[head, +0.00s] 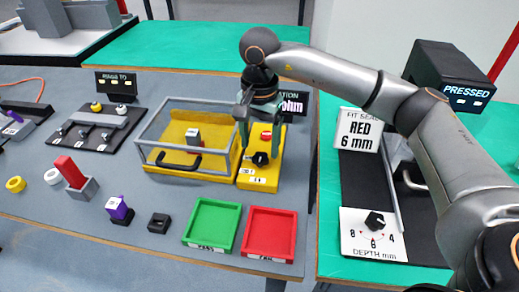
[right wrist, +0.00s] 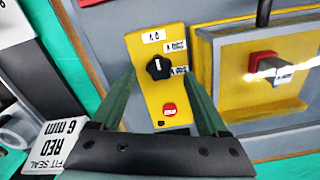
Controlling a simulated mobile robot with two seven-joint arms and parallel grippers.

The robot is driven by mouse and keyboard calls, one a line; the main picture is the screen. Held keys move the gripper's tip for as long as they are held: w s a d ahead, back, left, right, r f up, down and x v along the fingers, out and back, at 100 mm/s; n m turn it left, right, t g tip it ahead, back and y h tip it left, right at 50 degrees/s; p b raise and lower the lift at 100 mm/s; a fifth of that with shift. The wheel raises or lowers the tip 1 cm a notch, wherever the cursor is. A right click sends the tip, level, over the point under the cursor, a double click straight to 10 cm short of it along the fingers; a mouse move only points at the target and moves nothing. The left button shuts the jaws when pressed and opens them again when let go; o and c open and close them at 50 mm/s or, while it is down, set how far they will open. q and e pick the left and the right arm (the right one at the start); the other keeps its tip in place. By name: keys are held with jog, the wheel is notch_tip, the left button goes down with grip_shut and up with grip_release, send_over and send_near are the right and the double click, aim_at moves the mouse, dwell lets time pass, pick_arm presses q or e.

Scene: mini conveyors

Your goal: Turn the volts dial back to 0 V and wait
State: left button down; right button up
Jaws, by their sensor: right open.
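A black star-shaped dial knob (head: 260,158) sits on a narrow yellow panel (head: 245,175) beside a clear-walled yellow box. It also shows in the right wrist view (right wrist: 158,67), with small white labels around it that are too small to read surely. A red button (right wrist: 169,109) is on the same panel. My right gripper (head: 262,138) is open and empty above this panel, pointing down. In the right wrist view its two green fingers (right wrist: 159,74) stand on either side of the knob, apart from it. My left gripper is not in view.
The clear-walled box (head: 150,165) stands left of the panel. A dark sign (head: 296,103) behind it is partly hidden by my right arm. Green (head: 235,209) and red (head: 294,233) trays lie in front. Another dial, marked depth mm (head: 375,220), is at right.

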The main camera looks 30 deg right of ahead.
aim_at(260, 158)
notch_tip(260, 158, up, 9)
jog(key=shift+r+p, duration=0.15)
jog(key=shift+p, duration=0.15)
jog(key=shift+s, duration=0.1)
dwell(0.4)
